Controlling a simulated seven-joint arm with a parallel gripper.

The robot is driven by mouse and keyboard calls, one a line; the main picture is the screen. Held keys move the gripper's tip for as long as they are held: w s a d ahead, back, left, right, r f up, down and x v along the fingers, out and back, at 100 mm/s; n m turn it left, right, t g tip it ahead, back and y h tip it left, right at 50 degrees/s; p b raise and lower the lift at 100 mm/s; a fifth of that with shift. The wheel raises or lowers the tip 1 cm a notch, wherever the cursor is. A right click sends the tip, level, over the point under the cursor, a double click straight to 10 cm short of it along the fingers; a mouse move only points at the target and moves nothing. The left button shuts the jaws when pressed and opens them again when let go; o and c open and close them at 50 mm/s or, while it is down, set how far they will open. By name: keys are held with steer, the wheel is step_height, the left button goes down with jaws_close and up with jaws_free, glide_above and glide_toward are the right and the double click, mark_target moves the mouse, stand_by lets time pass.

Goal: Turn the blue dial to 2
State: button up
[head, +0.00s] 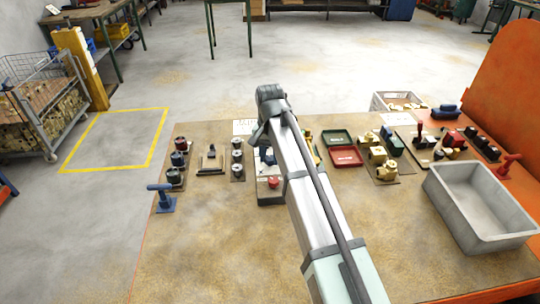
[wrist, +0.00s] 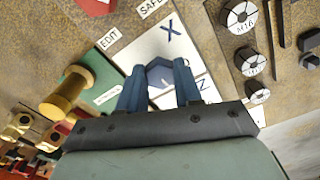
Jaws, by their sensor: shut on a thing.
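In the wrist view the blue dial (wrist: 159,73) is a dark blue, angular knob on a white plate (wrist: 150,45) marked X and Z. My gripper (wrist: 159,84) has its two blue fingers on either side of the dial, shut on it. The fingers and the gripper body cover part of the plate, and no pointer or number 2 on the dial can be made out. In the head view my arm covers most of this spot, leaving a bit of blue and white showing beside it.
A brass knob on a green base (wrist: 67,92) stands left of the dial, and round grey pieces (wrist: 240,15) lie right. Labels EDIT and SAFE are near the plate. In the head view a red button (head: 273,182), a blue-handled tool (head: 160,197) and a grey bin (head: 478,205) stand around; the front table is clear.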

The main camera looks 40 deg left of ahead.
mark_target(270, 158)
steer(key=shift+m, duration=0.6)
steer(key=o, duration=1)
steer(key=shift+o, duration=0.2)
step_height(270, 158, up, 14)
steer(key=shift+f, duration=0.1)
stand_by(0.5)
